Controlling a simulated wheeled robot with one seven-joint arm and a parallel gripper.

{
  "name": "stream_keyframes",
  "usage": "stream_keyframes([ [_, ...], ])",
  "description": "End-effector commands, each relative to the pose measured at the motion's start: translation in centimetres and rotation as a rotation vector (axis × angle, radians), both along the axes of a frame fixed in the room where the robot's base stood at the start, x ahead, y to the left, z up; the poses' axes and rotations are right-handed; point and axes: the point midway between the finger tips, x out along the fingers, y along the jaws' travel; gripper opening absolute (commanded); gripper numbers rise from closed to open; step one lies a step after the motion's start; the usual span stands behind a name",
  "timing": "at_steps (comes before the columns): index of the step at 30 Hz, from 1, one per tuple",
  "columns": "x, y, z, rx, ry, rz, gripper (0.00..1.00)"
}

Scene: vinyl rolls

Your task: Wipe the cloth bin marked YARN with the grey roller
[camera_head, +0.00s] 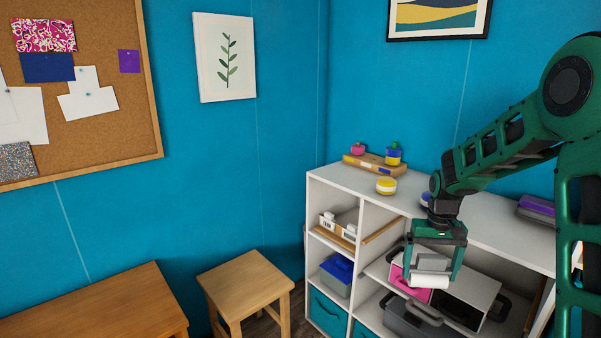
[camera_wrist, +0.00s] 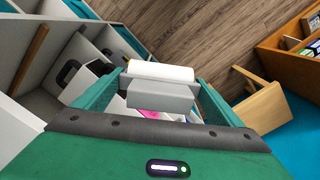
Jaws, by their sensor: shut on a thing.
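My gripper (camera_head: 431,272) is in front of the white shelf unit, pointing down, shut on the grey roller. The roller has a white cylinder (camera_head: 429,281) and a grey body between my fingers. In the wrist view the white cylinder (camera_wrist: 160,71) lies just beyond the grey body (camera_wrist: 160,97). Teal cloth bins stand in the lowest row of the shelf: one at the left (camera_head: 327,313) and part of another (camera_head: 362,331) to its right. Both are below and left of my gripper. I can read no YARN marking on either.
The white shelf unit (camera_head: 345,180) has pots and a wooden rack on top. A blue-lidded box (camera_head: 337,272), a pink box and dark-handled bins fill its compartments. A wooden stool (camera_head: 245,284) and a wooden table (camera_head: 95,300) stand left, with bare floor between stool and shelf.

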Motion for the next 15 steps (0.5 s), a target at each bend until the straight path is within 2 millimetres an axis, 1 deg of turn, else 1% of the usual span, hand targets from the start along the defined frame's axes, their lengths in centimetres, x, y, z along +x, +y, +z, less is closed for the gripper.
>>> stream_keyframes([
  [1, 0.8, 1.5, -1.6, 0.003, 0.005, 0.038, 0.50],
  [3, 1.8, 3.0, -3.3, 0.006, 0.004, 0.079, 0.50],
  [6, 2.7, 4.8, -5.2, 0.009, 0.002, 0.125, 0.50],
  [10, 3.3, 6.3, -6.6, 0.011, 0.000, 0.161, 0.50],
  [15, 3.6, 6.9, -7.2, 0.012, -0.002, 0.175, 0.50],
])
